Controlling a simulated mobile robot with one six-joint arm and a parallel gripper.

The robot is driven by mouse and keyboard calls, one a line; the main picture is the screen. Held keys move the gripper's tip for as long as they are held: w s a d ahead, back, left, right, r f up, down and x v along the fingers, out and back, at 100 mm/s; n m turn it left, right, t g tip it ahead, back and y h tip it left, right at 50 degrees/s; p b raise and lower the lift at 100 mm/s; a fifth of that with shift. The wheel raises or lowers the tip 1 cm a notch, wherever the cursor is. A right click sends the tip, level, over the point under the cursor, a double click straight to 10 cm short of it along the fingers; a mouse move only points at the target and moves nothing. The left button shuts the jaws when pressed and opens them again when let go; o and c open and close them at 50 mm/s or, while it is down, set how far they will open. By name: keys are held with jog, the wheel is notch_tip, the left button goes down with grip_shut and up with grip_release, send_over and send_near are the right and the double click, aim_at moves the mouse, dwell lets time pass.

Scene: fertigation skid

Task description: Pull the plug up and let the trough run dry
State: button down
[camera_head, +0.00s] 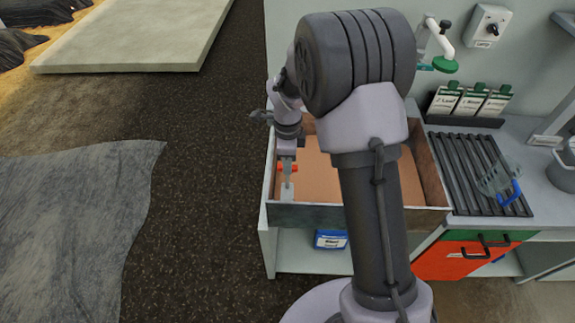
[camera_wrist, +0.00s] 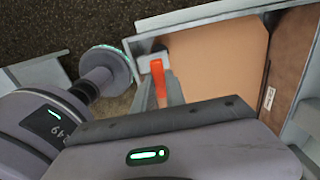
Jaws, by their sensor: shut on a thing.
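The trough (camera_head: 443,190) is a grey-brown walled box with a smooth tan inside; I cannot tell whether that tan is liquid or bare floor. My gripper (camera_head: 287,165) is over the trough's left end, pointing down. It is shut on the plug (camera_head: 288,168), of which an orange-red part shows. In the wrist view the plug (camera_wrist: 158,78) stands between the two grey fingers of my gripper (camera_wrist: 159,92), close to the trough's corner (camera_wrist: 141,47). A pale grey piece is just below it. The drain opening is hidden. My arm covers the middle of the trough.
A green-tipped spout (camera_head: 445,64) hangs behind. A blue container (camera_head: 330,239) sits below. Dark floor lies open at left.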

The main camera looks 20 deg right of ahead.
jog(key=shift+r, duration=0.85)
jog(key=shift+f, duration=0.1)
jog(key=c, duration=1.4)
grip_release()
jog(key=shift+o, duration=0.2)
notch_tip(320, 180, up, 18)
jog(key=p, duration=0.4)
jog(key=shift+f+p, duration=0.25)
jog(key=shift+p, duration=0.05)
